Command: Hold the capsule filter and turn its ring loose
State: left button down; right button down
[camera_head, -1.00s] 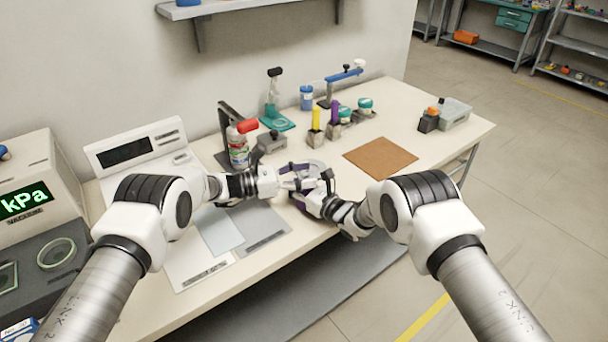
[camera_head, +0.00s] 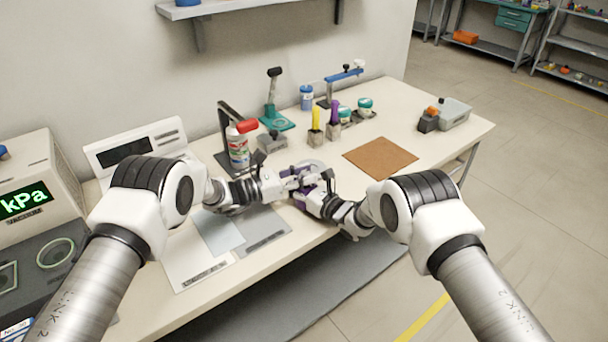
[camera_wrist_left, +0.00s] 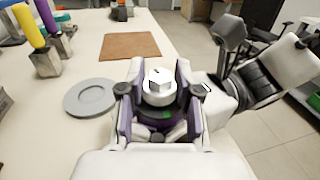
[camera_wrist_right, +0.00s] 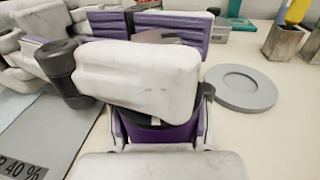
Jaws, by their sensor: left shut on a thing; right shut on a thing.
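The capsule filter (camera_wrist_left: 160,80) shows in the left wrist view as a pale round piece with a white faceted top. My left gripper (camera_wrist_left: 160,100) has its purple-padded fingers shut on the filter's upper part, one on each side. My right gripper (camera_head: 312,193) reaches in from the right below the left one and is shut on the filter's lower part. In the head view my left gripper (camera_head: 299,179) meets it over the table's front edge. In the right wrist view, a white gripper part covers the filter. The ring's seam is hidden, so its looseness cannot be told.
A grey round holder (camera_wrist_left: 92,97) lies flat beside the grippers. Beyond are a brown mat (camera_head: 380,158), metal cups with yellow and purple handles (camera_head: 316,118), and a bottle (camera_head: 239,152) with a red cap. Grey and pale sheets (camera_head: 262,230) lie at the front left.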

pick_arm(q)
jog(key=n+t+y, duration=0.2)
jog(key=t, duration=0.1)
jog(key=n+t+y, duration=0.1)
jog(key=n+t, duration=0.1)
jog(key=shift+s+d+t+y, duration=0.1)
jog(key=shift+d+t+y, duration=0.05)
jog(key=shift+t+y, duration=0.25)
jog(key=shift+n+t+y, duration=0.6)
jog(key=shift+n+y, duration=0.1)
jog(key=shift+y, duration=0.3)
jog(key=c, duration=0.8)
grip_release()
jog(key=shift+o, duration=0.2)
jog(key=v, duration=1.2)
jog(key=shift+f, duration=0.2)
